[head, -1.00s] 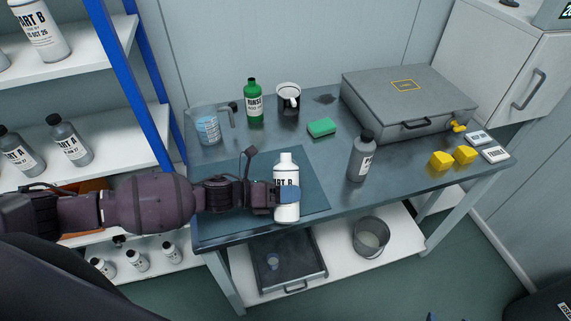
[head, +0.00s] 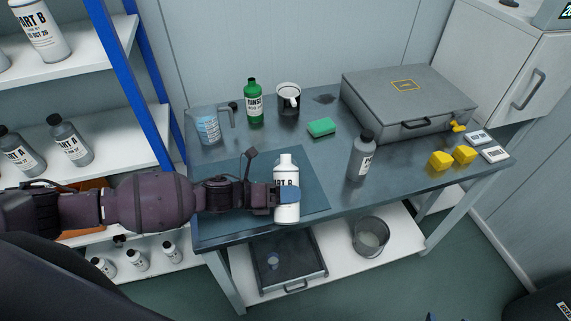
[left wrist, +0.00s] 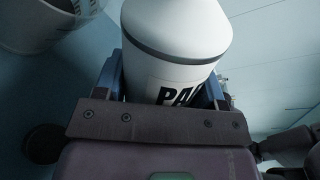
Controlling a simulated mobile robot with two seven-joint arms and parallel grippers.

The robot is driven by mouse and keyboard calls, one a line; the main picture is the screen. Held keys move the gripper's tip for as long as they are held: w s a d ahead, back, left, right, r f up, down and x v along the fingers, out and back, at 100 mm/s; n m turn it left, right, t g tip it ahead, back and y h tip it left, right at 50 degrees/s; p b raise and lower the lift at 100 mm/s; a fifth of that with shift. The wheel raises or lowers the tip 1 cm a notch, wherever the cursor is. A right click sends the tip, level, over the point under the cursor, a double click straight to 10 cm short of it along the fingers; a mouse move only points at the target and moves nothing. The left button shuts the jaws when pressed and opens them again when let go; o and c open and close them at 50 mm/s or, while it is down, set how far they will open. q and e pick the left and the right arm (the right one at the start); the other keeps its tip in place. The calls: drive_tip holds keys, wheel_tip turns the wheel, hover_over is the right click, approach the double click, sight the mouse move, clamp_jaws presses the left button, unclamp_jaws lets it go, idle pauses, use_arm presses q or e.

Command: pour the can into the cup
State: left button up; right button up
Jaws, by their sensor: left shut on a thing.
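The can is a white bottle-shaped container (head: 287,212) with a black PART B label, upright at the front of the bench. My left gripper (head: 289,194) is shut on its body from the left. In the left wrist view the can (left wrist: 178,28) stands between the blue fingers, its lower part hidden by the gripper. I cannot tell if its base touches the mat. A clear measuring cup (head: 208,126) with a grey handle and bluish markings stands behind and left of the can. A cup-like vessel also shows at the upper left of the left wrist view (left wrist: 38,22). My right gripper is not seen.
A dark mat (head: 312,205) lies under the held can. A grey case (head: 405,100) fills the back right. A shelf post (head: 127,80) rises at left.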

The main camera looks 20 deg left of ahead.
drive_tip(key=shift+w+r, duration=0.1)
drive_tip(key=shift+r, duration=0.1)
use_arm(q)
drive_tip(key=shift+s, duration=0.1)
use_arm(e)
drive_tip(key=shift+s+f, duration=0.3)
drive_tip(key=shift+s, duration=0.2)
use_arm(q)
drive_tip(key=shift+n, duration=0.3)
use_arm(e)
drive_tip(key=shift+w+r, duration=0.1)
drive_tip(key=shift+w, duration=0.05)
use_arm(q)
drive_tip(key=shift+s+d, duration=0.1)
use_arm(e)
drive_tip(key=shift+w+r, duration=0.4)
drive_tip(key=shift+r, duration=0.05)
use_arm(q)
drive_tip(key=shift+g+p, duration=0.3)
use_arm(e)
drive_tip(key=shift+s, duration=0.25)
use_arm(q)
drive_tip(key=shift+r+n, duration=0.15)
drive_tip(key=shift+n, duration=0.15)
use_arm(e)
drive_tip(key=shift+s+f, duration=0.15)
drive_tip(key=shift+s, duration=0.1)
